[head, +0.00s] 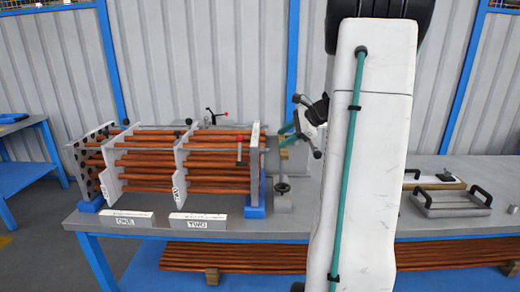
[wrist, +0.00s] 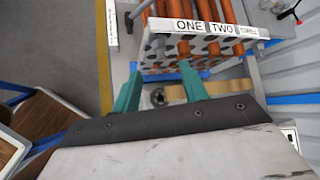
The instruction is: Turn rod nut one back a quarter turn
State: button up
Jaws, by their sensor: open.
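The tube bundle (head: 205,160) has several copper-coloured tubes running through upright plates. Its right end plate (head: 254,165) faces my gripper (head: 281,137). In the wrist view, the end plate carries labels ONE (wrist: 187,25), TWO (wrist: 222,29) and a third one. My gripper (wrist: 158,90) is open, with its two teal fingers apart and pointing at the plate near label ONE. A grey rod end (wrist: 157,46) shows between the fingers, a little beyond the tips. I cannot make out rod nut one clearly or tell whether the fingers reach it. Nothing is held.
Signs ONE (head: 127,219) and TWO (head: 198,221) lie along the front of the grey workbench (head: 75,217). A handled tray (head: 450,203) sits at right. Spare tubes (head: 230,257) lie under the bench.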

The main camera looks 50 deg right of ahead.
aim_at(262, 150)
jog(key=x, duration=0.8)
jog(key=shift+r, duration=0.1)
jog(key=shift+a, duration=0.1)
grip_shut()
